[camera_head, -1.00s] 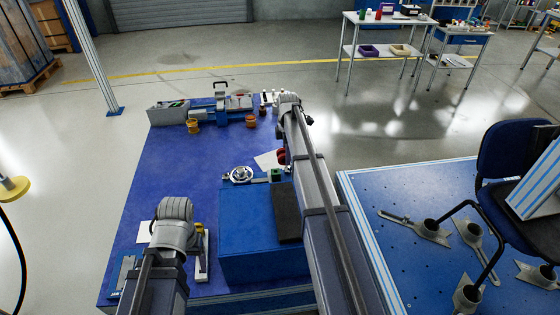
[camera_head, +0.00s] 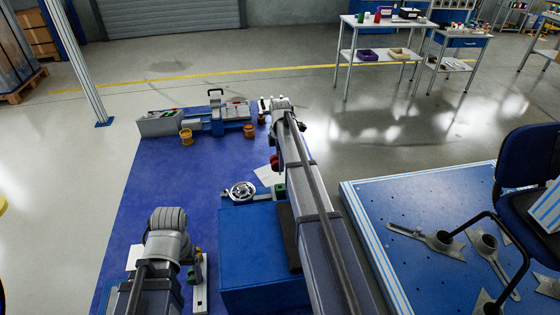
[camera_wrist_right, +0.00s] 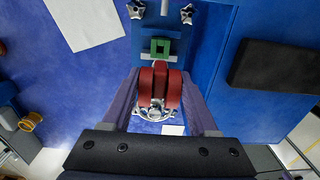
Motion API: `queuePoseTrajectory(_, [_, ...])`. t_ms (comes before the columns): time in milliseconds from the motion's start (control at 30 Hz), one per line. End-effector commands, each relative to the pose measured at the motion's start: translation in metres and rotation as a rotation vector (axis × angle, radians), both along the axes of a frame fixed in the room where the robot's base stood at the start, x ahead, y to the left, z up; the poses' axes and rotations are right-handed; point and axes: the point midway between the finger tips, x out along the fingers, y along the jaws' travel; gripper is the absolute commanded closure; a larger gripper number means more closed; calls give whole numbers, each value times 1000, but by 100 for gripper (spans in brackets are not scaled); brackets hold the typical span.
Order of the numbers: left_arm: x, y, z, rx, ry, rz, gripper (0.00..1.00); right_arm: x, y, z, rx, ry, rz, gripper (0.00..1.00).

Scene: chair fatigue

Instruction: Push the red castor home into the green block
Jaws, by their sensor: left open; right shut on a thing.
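The red castor (camera_wrist_right: 161,92) sits between the fingers of my right gripper (camera_wrist_right: 160,84), which is shut on it. In the head view the castor (camera_head: 274,162) shows just left of my right arm. In the head view the block (camera_head: 280,190) is beside the handwheel. I cannot tell the castor's height above the table.
A metal handwheel (camera_head: 241,191) stands behind the blue box (camera_head: 250,265). A dark pad (camera_wrist_right: 275,66) lies on the box. A grey bin (camera_head: 160,123), a blue fixture and orange cups (camera_head: 186,137) line the far table edge. A perforated blue platform (camera_head: 415,215) with a chair is at right.

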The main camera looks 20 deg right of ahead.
Motion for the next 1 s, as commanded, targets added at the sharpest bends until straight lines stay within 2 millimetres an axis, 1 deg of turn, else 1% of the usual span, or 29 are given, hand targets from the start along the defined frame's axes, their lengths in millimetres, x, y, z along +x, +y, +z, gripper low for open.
queuePoseTrajectory(267, [0, 0, -12, 0, 0, 0, 24, 0, 0, -12, 0, 0, 0, 89])
queuePoseTrajectory(733, [0, 0, -53, 0, 0, 0, 24, 0, 0, -53, 0, 0, 0, 89])
queuePoseTrajectory(833, [0, 0, -57, 0, 0, 0, 24, 0, 0, -57, 0, 0, 0, 89])
queuePoseTrajectory(1000, [0, 0, -59, 0, 0, -1, 24, 0, 0, -59, 0, 0, 0, 89])
